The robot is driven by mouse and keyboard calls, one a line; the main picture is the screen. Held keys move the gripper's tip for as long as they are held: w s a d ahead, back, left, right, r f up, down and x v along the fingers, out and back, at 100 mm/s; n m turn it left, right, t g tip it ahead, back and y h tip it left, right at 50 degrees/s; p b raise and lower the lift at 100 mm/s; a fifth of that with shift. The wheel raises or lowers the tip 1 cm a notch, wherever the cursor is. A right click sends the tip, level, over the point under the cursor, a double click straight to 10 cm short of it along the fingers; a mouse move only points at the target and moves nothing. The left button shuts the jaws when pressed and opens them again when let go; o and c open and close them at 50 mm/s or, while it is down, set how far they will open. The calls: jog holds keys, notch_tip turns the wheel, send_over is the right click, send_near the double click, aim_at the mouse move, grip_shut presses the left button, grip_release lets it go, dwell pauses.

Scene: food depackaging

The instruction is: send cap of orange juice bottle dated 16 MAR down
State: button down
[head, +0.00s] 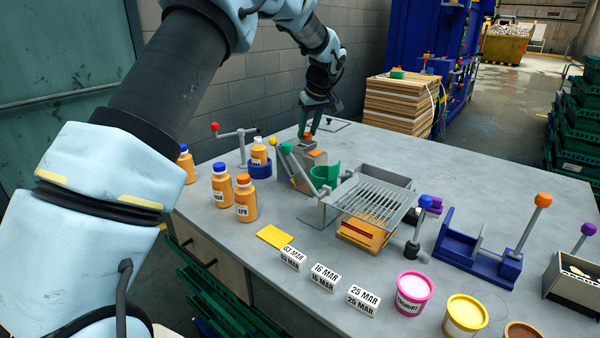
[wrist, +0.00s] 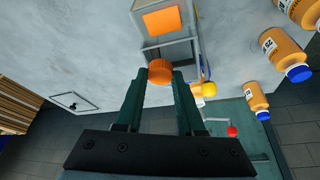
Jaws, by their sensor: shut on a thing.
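My gripper (head: 309,131) is shut on an orange cap (head: 308,136), just above a grey box (head: 301,157) on the table. In the wrist view the cap (wrist: 160,73) sits between my fingertips (wrist: 160,80), beside the box with an orange square (wrist: 162,22) inside. An orange juice bottle (head: 259,155) stands upright in a blue ring holder (head: 259,170); its label is too small to read fully. A bottle with a blue cap (head: 221,185) and one with an orange cap (head: 245,200) stand nearer.
A red-knobbed lever (head: 235,133) stands by the holder. A green cup (head: 325,174) and a grey grille (head: 372,200) are right of the box. Date blocks (head: 324,278) and yogurt cups (head: 414,292) line the front. A flat plate (head: 332,125) lies behind.

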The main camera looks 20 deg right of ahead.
jog(key=shift+f, duration=0.2)
jog(key=shift+c, duration=2.2)
grip_release()
jog(key=shift+r, duration=0.1)
jog(key=b+v, duration=0.3)
jog(key=v, duration=0.7)
jog(key=shift+r, duration=0.3)
jog(key=shift+s, duration=0.1)
